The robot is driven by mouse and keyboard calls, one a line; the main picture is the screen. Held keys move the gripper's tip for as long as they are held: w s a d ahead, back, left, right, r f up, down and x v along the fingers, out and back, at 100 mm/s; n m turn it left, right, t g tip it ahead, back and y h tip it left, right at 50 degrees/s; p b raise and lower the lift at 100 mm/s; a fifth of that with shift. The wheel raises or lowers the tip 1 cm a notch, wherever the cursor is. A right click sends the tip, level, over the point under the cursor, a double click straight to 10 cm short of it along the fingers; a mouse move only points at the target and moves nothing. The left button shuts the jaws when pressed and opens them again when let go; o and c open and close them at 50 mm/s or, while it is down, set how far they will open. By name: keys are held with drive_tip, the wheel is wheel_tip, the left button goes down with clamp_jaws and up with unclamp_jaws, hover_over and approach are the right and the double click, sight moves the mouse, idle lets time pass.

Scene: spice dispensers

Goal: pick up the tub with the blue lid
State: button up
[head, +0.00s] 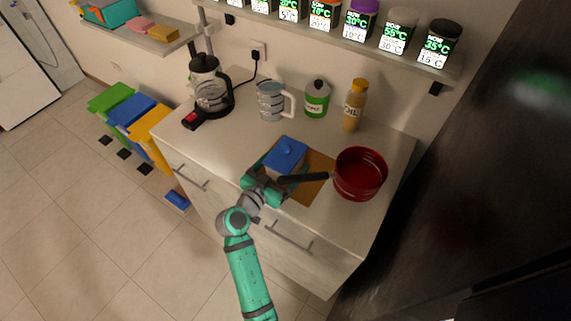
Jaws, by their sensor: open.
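The tub with the blue lid (285,153) stands on the counter, at the back of a brown board (311,190). Its lid has a small round knob on top. My gripper (268,180), green and grey, is open at the near side of the tub, over the front of the counter. The gripper partly covers the tub's lower near side. I cannot tell whether its fingers touch the tub, and they are too small to make out clearly.
A coffee maker (209,88), a grey jug (271,101), a green bottle (317,98) and an oil bottle (355,104) stand behind. The counter left of the tub is clear.

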drive_tip(key=c, duration=1.3)
drive_tip(key=shift+c, duration=0.4)
drive_tip(key=shift+w+r, duration=0.1)
